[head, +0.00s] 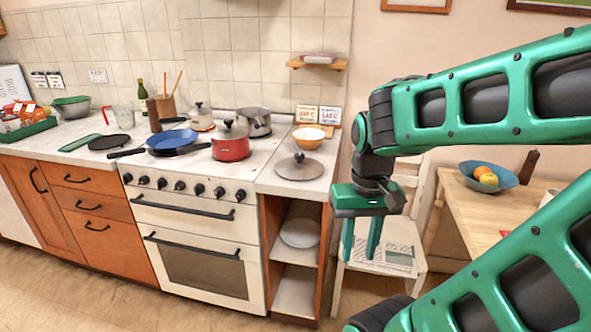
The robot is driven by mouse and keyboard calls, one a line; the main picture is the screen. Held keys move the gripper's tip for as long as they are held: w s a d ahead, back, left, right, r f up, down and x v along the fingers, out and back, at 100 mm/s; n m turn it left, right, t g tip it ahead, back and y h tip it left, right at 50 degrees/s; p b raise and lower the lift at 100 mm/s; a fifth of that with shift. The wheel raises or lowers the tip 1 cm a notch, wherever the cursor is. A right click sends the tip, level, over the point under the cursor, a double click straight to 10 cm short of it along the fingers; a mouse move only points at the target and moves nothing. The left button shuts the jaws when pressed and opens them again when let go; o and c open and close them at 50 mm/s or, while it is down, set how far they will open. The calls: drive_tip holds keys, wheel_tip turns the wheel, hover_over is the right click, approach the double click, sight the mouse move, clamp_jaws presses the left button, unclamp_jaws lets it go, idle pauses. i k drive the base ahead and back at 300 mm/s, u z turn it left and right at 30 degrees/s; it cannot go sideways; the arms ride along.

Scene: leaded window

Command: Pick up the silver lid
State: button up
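The silver lid (299,167) lies flat on the white counter to the right of the stove, with a dark knob on top. My gripper (361,240) hangs pointing down to the right of the counter's end, in front of a white chair. Its two green fingers are apart with nothing between them. It is clear of the lid, to the right of it and lower in the picture.
An orange bowl (308,134) stands behind the lid. A red pot (230,139) with a lid and a blue pan (172,139) are on the stove (190,185) to the left. The white chair (415,210) and a wooden table (490,205) stand at right.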

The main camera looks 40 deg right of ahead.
sight(298, 168)
drive_tip(key=i, duration=1)
